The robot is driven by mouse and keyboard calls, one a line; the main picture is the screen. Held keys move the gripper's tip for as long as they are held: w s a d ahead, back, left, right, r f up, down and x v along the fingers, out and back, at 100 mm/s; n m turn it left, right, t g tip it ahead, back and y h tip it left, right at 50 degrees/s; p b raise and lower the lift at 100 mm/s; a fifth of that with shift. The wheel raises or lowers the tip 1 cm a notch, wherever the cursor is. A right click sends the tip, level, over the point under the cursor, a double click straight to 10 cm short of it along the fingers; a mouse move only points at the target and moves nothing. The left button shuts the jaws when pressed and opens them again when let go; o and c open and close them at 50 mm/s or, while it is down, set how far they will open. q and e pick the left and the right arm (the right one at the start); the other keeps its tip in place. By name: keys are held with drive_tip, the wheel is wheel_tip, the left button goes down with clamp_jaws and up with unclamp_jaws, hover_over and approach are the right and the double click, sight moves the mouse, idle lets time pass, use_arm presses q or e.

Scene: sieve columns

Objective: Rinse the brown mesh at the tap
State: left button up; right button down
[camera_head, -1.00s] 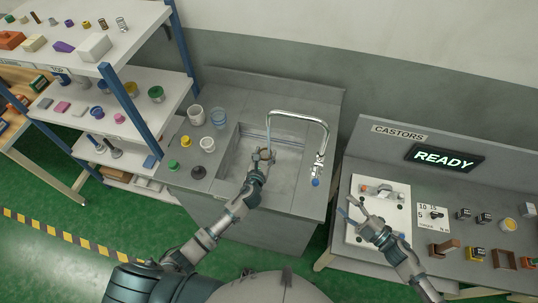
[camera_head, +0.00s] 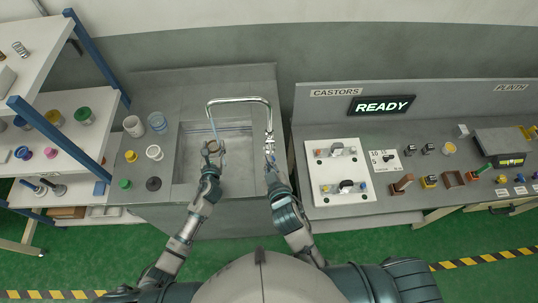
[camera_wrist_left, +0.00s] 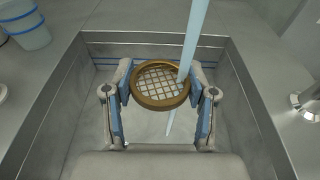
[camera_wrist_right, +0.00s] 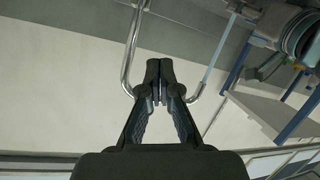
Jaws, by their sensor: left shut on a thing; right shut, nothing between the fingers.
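The brown mesh (camera_wrist_left: 160,85), a round brown-rimmed sieve with a pale grid, is held between the fingers of my left gripper (camera_wrist_left: 160,100). It is over the grey sink (camera_head: 185,175), beneath the tap spout. A pale blue stream of water (camera_wrist_left: 193,40) crosses the mesh's right side and shows again below it. The tap (camera_head: 240,99) arches over the sink. My right gripper (camera_head: 270,163) is at the tap's upright on the sink's right; it is shut and empty. In the right wrist view its closed fingers (camera_wrist_right: 160,75) point towards the tap pipe. The tap's blue knob is hidden.
A shelf rack (camera_head: 60,125) is further left. The castors bench (camera_head: 300,110) with a READY display (camera_head: 382,105) is right.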

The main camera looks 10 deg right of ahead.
drive_tip(key=s+m, duration=0.1)
drive_tip(key=m, duration=0.1)
use_arm(q)
drive_tip(key=shift+d, duration=0.1)
use_arm(e)
drive_tip(key=g+h, duration=0.1)
hover_over(271, 151)
drive_tip(key=s+a, duration=0.1)
drive_tip(key=a, duration=0.1)
wheel_tip(271, 151, down, 3)
drive_tip(key=shift+s+d+f, duration=0.2)
drive_tip(key=shift+s+f, duration=0.3)
drive_tip(key=shift+f, duration=0.1)
drive_tip(key=shift+s+d+f, duration=0.2)
drive_tip(key=shift+s+f, duration=0.25)
drive_tip(key=shift+f, duration=0.1)
drive_tip(key=shift+s+d+f, duration=0.1)
drive_tip(key=shift+s+f, duration=0.1)
drive_tip(key=shift+s, duration=0.15)
drive_tip(key=shift+w, duration=0.1)
drive_tip(key=shift+f, duration=0.1)
